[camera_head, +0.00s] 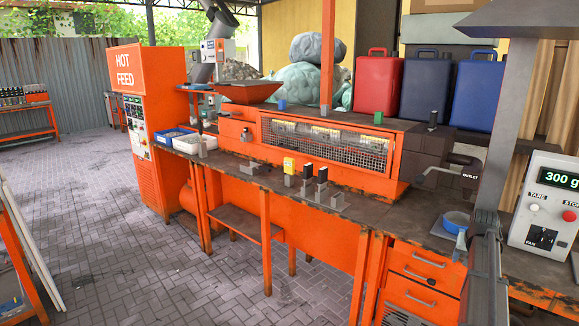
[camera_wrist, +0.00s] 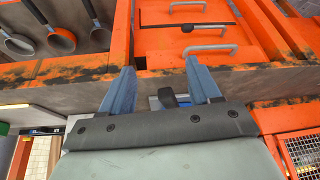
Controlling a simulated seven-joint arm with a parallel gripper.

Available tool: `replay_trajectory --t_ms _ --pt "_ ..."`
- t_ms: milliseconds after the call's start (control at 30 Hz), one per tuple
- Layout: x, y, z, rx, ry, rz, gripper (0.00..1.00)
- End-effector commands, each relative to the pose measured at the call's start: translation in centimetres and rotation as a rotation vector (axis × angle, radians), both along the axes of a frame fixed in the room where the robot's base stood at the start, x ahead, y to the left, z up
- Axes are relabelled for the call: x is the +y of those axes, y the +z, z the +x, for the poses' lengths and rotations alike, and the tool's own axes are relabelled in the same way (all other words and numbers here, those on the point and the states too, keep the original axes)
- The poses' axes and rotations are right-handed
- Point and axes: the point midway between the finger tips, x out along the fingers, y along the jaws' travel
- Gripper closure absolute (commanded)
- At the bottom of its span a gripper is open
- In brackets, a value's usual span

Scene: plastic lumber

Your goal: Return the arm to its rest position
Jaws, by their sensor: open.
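My gripper (camera_wrist: 161,80) shows in the wrist view as two blue fingers, spread apart with nothing held between them. The fingers point toward the dark worn edge of a workbench (camera_wrist: 60,95) and an orange drawer front (camera_wrist: 190,42) with pale handles. Whether the fingertips touch the bench cannot be told. In the camera_head view my arm stands at the lower right, in front of the bench. A small blue-grey part beside it may be a finger; the gripper is not clear there.
Small blocks, yellow (camera_head: 290,165) and black (camera_head: 308,171), stand mid-bench. Orange drawers (camera_head: 425,268) are below. A grey post (camera_head: 512,110) rises at right. Open paved floor lies left.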

Motion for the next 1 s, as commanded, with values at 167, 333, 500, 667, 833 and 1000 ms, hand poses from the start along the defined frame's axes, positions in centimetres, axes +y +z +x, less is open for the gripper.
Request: replay_trajectory --t_ms 167,333,500,667,833,1000 --pt "4.3 -7.4 -2.4 0.062 0.020 0.042 0.38" --pt "8.5 -13.8 -4.5 0.123 0.048 0.080 0.38" --pt "13.0 -19.6 -6.9 0.190 0.081 0.117 0.38" --pt "17.2 -24.5 -9.5 0.256 0.118 0.151 0.38" --pt "21.7 -29.2 -12.7 0.330 0.159 0.185 0.38" --pt "26.1 -33.3 -16.4 0.407 0.201 0.217 0.38"
